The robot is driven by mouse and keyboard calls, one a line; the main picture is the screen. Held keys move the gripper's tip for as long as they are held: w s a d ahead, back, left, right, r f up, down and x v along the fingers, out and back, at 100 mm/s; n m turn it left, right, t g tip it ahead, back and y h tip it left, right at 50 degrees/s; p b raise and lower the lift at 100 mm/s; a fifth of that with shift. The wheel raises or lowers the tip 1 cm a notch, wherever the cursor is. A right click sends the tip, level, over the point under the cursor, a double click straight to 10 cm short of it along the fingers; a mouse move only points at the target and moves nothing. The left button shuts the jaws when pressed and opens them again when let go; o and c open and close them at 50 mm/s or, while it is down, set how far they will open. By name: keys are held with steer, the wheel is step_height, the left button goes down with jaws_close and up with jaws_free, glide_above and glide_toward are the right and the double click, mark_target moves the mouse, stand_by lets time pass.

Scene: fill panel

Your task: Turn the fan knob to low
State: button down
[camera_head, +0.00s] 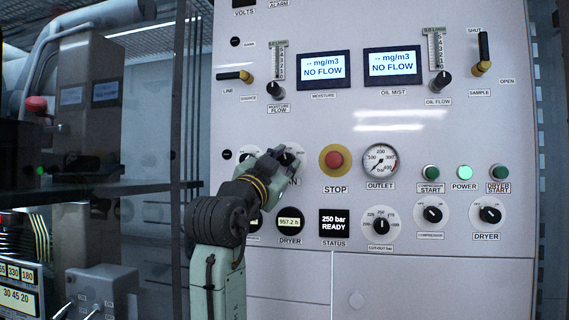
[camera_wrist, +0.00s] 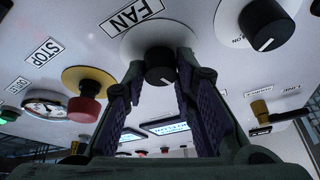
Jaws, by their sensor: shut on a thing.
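The fan knob (camera_wrist: 160,66) is a black round knob on a white dial plate, below the FAN label (camera_wrist: 132,14) in the wrist view. A short white pointer mark shows on its face. In the wrist view my gripper (camera_wrist: 160,80) has its two purple-padded fingers on either side of the knob, shut on it. In the head view my gripper (camera_head: 284,154) reaches up to the panel and covers most of the knob. The FAN label is partly hidden there. The exact setting the pointer is at cannot be read.
The panel (camera_head: 340,125) is upright and light grey. Right of the fan are the red STOP button (camera_head: 334,160) and the OUTLET gauge (camera_head: 380,165). Another black knob (camera_wrist: 265,25) sits beside the fan knob in the wrist view. Dark glass shelving (camera_head: 120,190) stands at left.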

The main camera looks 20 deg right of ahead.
steer(key=shift+a+r+m+g+h+p, duration=0.1)
steer(key=shift+m+g+h+p, duration=0.25)
steer(key=shift+m, duration=0.7)
steer(key=shift+m+g+h+p, duration=0.15)
steer(key=shift+m+g, duration=0.4)
steer(key=shift+m, duration=0.5)
steer(key=c, duration=1.3)
jaws_free()
steer(key=v, duration=1.2)
